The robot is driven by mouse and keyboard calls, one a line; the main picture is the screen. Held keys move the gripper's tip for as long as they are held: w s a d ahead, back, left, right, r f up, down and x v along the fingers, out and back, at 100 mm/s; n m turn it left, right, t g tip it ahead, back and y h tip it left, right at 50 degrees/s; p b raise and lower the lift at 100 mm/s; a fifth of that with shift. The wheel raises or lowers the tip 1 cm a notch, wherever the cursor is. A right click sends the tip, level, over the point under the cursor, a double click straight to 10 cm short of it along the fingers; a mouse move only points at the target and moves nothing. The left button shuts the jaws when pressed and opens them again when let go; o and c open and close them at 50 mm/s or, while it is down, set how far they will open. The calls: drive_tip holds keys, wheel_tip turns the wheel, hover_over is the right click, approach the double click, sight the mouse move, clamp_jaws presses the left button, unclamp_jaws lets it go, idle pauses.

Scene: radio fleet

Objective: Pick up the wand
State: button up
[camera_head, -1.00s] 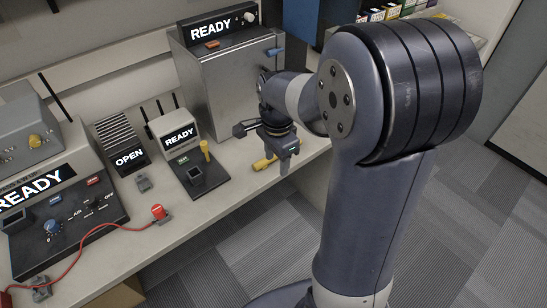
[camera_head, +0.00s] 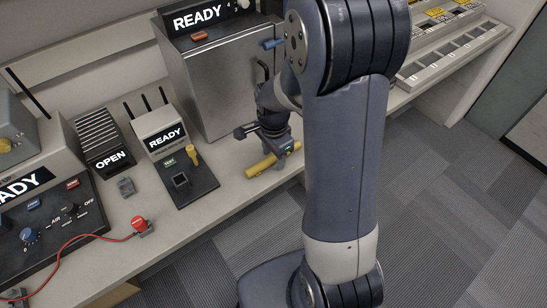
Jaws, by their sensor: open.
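A yellow wand (camera_head: 259,167) lies on the bench near its front edge, below the tall grey metal cabinet. My gripper (camera_head: 281,166) is over the wand's right part, pointing down, with its jaws open. One finger hides part of the wand, and a small bit of yellow shows to the right of the finger. I cannot tell whether the fingers touch the wand.
A black-based device (camera_head: 180,181) with a READY screen and a yellow lever stands left of the wand. The tall metal cabinet (camera_head: 222,88) stands behind my gripper. A red-tipped cable (camera_head: 140,224) lies further left. The bench front is clear around the wand.

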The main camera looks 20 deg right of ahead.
clamp_jaws()
idle(0.3)
